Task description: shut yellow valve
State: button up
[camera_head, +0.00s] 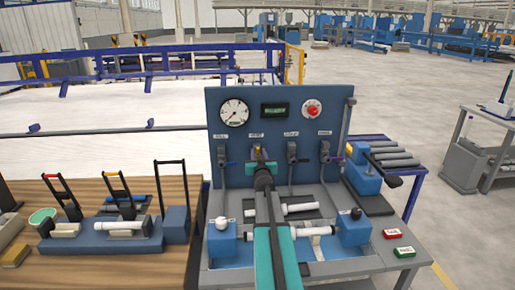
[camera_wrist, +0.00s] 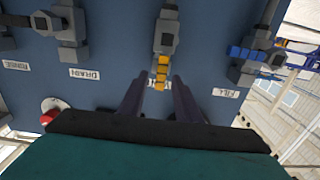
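The yellow valve (camera_head: 258,151) is second from the left in the row on the blue panel. My gripper (camera_head: 262,167) is in front of it and partly covers it in the head view. The wrist view is upside down. There the yellow handle (camera_wrist: 162,73) hangs from a grey valve body, in line with the pipe. My gripper (camera_wrist: 157,82) is open, its dark fingers one on each side of the handle's end. Gaps show between the fingers and the handle; contact in depth I cannot tell.
A valve with a blue handle (camera_wrist: 247,53) is beside it, above the FILL label. The DRAIN valve (camera_wrist: 67,25) is on the other side. The panel (camera_head: 270,180) carries a gauge (camera_head: 234,112) and a red knob (camera_head: 312,109). A white pipe (camera_head: 300,208) lies below.

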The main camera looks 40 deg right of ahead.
jog(key=shift+p+x, duration=0.3)
jog(key=shift+x, duration=2.85)
grip_shut()
